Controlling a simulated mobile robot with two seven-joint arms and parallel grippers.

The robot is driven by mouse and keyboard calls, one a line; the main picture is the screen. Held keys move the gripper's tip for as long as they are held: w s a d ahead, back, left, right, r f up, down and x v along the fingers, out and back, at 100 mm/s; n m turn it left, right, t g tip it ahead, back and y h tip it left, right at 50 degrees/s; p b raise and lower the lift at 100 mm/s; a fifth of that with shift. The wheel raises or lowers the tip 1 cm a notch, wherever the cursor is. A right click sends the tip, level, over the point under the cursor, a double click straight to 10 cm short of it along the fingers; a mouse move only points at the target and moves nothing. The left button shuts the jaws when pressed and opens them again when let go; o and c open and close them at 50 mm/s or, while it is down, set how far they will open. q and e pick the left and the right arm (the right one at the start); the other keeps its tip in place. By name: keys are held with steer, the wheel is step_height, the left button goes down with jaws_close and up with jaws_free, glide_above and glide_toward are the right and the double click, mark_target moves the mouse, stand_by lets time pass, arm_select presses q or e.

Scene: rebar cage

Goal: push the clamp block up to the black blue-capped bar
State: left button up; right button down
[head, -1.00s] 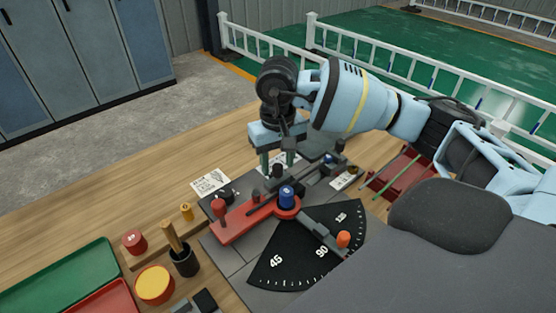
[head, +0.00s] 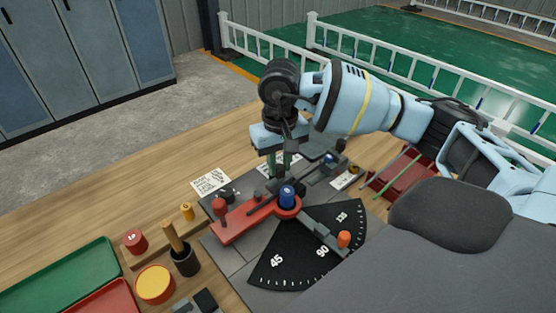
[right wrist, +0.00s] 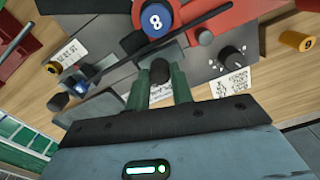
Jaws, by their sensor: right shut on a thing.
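My right gripper (head: 280,172) points down over the dark bending plate (head: 225,243). Its green fingers are shut on the black knob (right wrist: 160,70) of the clamp block, which shows between the fingertips in the right wrist view. The black bar (right wrist: 205,28) runs slantwise just beyond the fingertips, past the blue centre pin (right wrist: 156,20) marked 8. Its blue cap (right wrist: 81,87) is at the left in the wrist view and also shows in the head view (head: 329,157). I cannot tell whether block and bar touch. My left gripper is out of view.
A red lever (head: 243,223) with a red knob lies beside the blue pin. A black angle scale (head: 290,258) with an orange-knobbed stop (head: 343,239) is in front. A green tray (head: 60,280), a black cup (head: 185,262) and a yellow-topped pot (head: 154,285) stand at left.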

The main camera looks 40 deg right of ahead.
mark_target(284, 182)
steer(key=shift+s, duration=0.65)
steer(key=c, duration=1.2)
jaws_free()
steer(key=shift+s+d, duration=0.1)
step_height(284, 182, up, 8)
steer(key=shift+f, duration=0.1)
